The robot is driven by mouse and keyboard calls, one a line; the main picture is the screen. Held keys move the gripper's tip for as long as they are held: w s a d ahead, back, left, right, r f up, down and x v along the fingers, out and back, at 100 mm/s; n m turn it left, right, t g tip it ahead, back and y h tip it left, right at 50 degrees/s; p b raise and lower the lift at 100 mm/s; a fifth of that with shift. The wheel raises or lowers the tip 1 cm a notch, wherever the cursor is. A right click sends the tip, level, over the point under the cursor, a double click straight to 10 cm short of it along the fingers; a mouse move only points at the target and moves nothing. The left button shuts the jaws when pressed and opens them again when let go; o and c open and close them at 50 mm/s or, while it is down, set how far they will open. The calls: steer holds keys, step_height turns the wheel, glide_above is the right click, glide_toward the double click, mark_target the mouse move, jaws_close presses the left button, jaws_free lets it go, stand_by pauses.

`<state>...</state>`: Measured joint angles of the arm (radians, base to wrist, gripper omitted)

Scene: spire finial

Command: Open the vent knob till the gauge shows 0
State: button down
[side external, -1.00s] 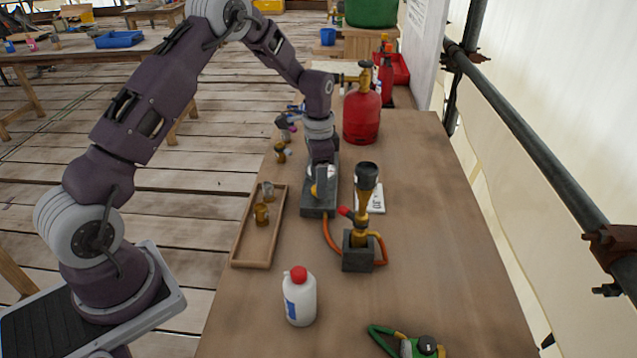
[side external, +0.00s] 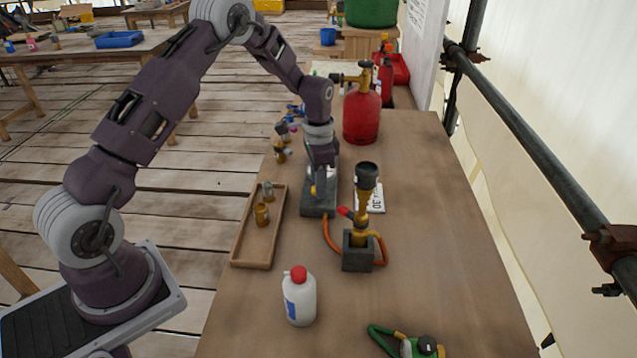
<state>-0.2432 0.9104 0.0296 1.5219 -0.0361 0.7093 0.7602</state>
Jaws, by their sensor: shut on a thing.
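My gripper (side external: 321,187) points down over a grey block (side external: 319,209) on the workbench, with its fingers shut at the block's top. The fingers are shut on the vent knob, which they mostly hide; a small yellow part (side external: 313,191) shows beside the fingertips. A pale round piece, possibly the gauge, is partly behind my gripper, and no reading can be made out. An orange hose (side external: 328,234) runs from the block to a brass torch (side external: 362,210) with a black cup, standing upright in a dark square base.
A wooden tray (side external: 250,252) with small brass and grey fittings lies left of the block. A white bottle with a red cap (side external: 299,298) stands in front. A red gas cylinder (side external: 362,116) stands behind. A green-hosed part (side external: 411,344) lies at the front right. The bench's right side is clear.

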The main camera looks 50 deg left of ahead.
steer(key=n, duration=0.5)
steer(key=shift+n, duration=0.4)
steer(key=n, duration=0.5)
steer(key=shift+n, duration=0.4)
steer(key=c, duration=1)
jaws_free()
steer(key=shift+c, duration=0.2)
step_height(320, 180, up, 7)
steer(key=shift+r, duration=0.1)
